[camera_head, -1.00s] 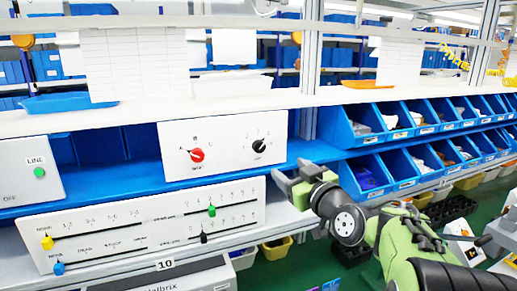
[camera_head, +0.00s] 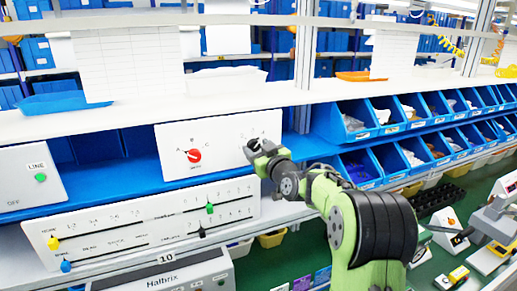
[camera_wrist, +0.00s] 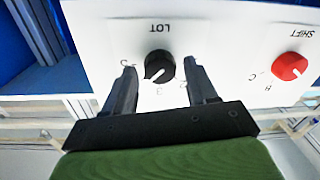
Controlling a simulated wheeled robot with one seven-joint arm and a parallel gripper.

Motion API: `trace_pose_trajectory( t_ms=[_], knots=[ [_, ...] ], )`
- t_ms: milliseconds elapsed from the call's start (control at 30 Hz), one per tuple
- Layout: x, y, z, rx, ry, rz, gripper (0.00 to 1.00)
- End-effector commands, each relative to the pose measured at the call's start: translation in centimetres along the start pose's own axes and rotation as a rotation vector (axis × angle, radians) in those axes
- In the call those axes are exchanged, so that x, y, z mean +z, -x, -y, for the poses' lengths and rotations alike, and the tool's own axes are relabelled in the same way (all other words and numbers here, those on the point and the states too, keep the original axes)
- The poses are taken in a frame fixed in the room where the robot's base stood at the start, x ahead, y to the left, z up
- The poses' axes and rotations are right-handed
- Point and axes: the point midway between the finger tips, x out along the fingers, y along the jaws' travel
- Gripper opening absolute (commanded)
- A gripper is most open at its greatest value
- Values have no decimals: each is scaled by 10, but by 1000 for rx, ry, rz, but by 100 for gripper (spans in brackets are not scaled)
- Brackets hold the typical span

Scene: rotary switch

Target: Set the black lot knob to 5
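The black LOT knob (camera_wrist: 159,66) is on a white panel (camera_head: 175,170), with its label upside down in the wrist view. A white pointer mark shows on its face, on the lower side in that view. Digits are printed around it, some hidden by the fingers. My gripper (camera_wrist: 160,70) is open, with one finger at each side of the knob and visible gaps between. In the head view my gripper (camera_head: 258,149) is at the panel's right part and hides most of the knob. I cannot tell how deep the fingertips reach.
A red SHIFT knob (camera_wrist: 290,66) is on the same panel, also seen in the head view (camera_head: 194,156). Below is a slider panel (camera_head: 130,232) with coloured handles. A LINE box (camera_head: 25,185) stands left. Blue bins (camera_head: 360,122) line the right.

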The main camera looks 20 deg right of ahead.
Motion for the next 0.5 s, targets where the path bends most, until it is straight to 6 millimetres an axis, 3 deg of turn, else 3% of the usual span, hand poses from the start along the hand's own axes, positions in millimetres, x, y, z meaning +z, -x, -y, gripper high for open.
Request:
trace_pose_trajectory(
  t_ms=[33,300,500],
  knots=[
    [0,0,0,0,0,0,49],
    [0,0,0,0,0,0,8],
    [0,0,0,0,-13,-1,8]
  ],
)
